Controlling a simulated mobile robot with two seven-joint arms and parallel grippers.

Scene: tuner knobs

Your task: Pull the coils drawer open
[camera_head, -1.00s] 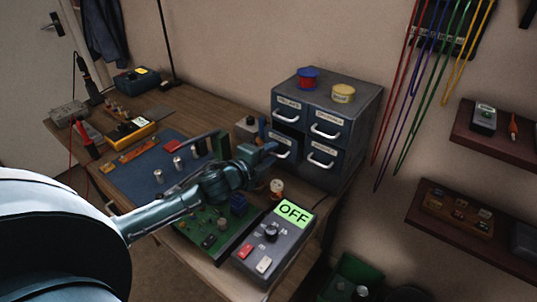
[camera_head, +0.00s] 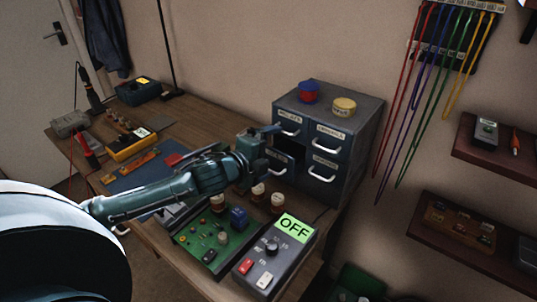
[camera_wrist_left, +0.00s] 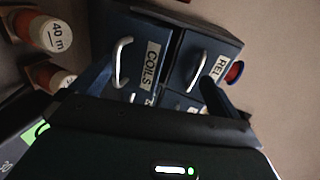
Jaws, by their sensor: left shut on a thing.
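The grey-blue cabinet (camera_head: 352,131) stands at the back of the bench. Its coils drawer (camera_head: 278,157) is lower left, under the relays drawer (camera_head: 289,122), with a dark gap above it; how far out it stands I cannot tell. In the left wrist view, the coils drawer's front and pale handle (camera_wrist_left: 121,62) show beside the relays drawer's handle (camera_wrist_left: 197,68). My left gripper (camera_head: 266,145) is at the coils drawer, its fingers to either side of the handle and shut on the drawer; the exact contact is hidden. My right gripper is out of view.
Small labelled jars (camera_head: 278,203) stand below the drawer, close to my gripper. A green circuit board (camera_head: 213,240) and a grey box reading OFF (camera_head: 275,250) lie in front. A red spool (camera_head: 308,91) and a yellow one (camera_head: 343,106) sit on the cabinet.

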